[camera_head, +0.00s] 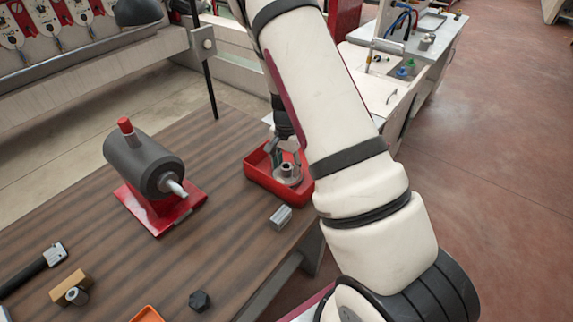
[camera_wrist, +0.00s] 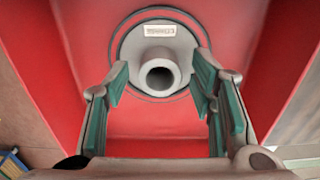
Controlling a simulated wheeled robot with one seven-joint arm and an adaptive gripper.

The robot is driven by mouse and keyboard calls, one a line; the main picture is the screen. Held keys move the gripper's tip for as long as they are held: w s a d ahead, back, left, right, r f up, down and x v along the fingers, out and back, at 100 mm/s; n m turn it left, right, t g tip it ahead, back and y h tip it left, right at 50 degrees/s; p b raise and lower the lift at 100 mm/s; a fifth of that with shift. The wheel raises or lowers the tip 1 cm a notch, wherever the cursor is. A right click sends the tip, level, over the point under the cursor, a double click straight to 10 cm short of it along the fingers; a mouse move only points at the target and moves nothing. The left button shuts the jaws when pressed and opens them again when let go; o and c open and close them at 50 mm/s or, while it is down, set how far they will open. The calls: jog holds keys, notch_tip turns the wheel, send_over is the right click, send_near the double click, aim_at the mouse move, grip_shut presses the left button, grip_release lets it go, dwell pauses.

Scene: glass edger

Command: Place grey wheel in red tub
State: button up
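The grey wheel (camera_head: 288,173), a disc with a raised hollow hub, sits in the red tub (camera_head: 262,185) near the table's right edge. In the wrist view, the wheel (camera_wrist: 128,47) lies hub-up, apparently flat against the floor of the tub (camera_wrist: 75,50). My gripper (camera_head: 286,146) reaches down into the tub over the wheel. In the wrist view, my gripper (camera_wrist: 160,85) is open, with its green-padded fingers on either side of the hub and visible gaps between. My arm hides part of the tub's right side in the head view.
A dark grey motor-like machine on a red base (camera_head: 150,175) stands left of the tub. A small metal block (camera_head: 281,216) lies in front of the tub. A black hex nut (camera_head: 200,300), a brass-coloured block (camera_head: 69,286) and an orange tray (camera_head: 147,314) are at the near side.

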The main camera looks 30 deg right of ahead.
notch_tip(320, 180, up, 12)
jog(key=b, duration=0.1)
jog(key=s+a+r+n+t+y, duration=0.1)
jog(key=s+a+r+n, duration=0.3)
jog(key=r, duration=0.4)
jog(key=s+a+r+n+t, duration=0.1)
jog(key=s+a+r+n, duration=0.1)
jog(key=s+a+r, duration=0.35)
jog(key=s+a+r+n+t, duration=0.1)
jog(key=s+a+r+n, duration=0.1)
jog(key=s+r, duration=0.1)
jog(key=s+a+r+n+t, duration=0.1)
jog(key=s+r+n, duration=0.2)
jog(key=s, duration=0.3)
jog(key=s+a+r+n+t+h, duration=0.1)
jog(key=s+a+r+n, duration=0.1)
jog(key=s+r+n, duration=0.1)
jog(key=shift+s+a+t, duration=0.3)
jog(key=shift+s+a, duration=0.05)
jog(key=shift+s, duration=0.4)
jog(key=shift+w+f+b, duration=0.15)
jog(key=shift+b, duration=0.15)
